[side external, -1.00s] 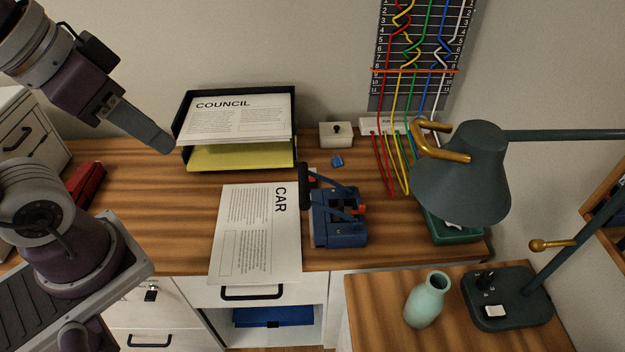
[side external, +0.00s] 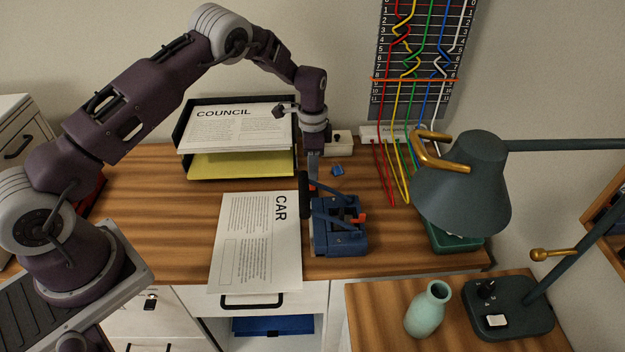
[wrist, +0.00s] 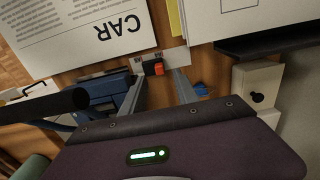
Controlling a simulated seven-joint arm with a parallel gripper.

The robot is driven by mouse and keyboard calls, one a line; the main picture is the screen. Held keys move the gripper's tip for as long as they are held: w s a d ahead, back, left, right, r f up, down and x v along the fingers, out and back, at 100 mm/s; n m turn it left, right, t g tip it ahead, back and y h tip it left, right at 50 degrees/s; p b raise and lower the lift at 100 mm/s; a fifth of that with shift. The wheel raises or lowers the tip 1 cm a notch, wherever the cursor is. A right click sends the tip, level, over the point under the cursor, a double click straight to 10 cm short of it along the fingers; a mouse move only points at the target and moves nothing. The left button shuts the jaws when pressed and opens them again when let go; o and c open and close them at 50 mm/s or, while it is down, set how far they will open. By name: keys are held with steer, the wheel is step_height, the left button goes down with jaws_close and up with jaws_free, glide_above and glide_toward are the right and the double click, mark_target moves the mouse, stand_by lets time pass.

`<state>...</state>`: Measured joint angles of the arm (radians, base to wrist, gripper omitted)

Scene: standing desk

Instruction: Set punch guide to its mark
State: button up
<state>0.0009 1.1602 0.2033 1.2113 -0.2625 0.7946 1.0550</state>
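A blue hole punch (side external: 340,238) with a black-ended lever stands on the desk, right of the CAR sheet. An orange-red part (side external: 357,218) shows on its right side. In the wrist view, the punch (wrist: 108,88) is at left, with a pale metal strip (wrist: 176,57) running out from it. A small orange block (wrist: 153,68), seemingly the punch guide, sits on this strip. My gripper (side external: 313,178) points down just behind the punch. In the wrist view, my gripper (wrist: 159,77) is open, its fingers apart with the orange block between their tips. I cannot tell whether they touch it.
The CAR sheet (side external: 245,240) lies left of the punch. A paper tray (side external: 186,165) stands behind left. A cream box (side external: 340,146) and small blue object (side external: 337,170) are close behind my gripper. Coloured cords (side external: 400,175) and a lamp (side external: 465,185) stand right.

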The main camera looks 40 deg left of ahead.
mark_target(313, 191)
step_height(313, 191, down, 5)
steer(key=shift+f, duration=0.1)
steer(key=shift+c, duration=0.5)
jaws_close()
stand_by(0.9)
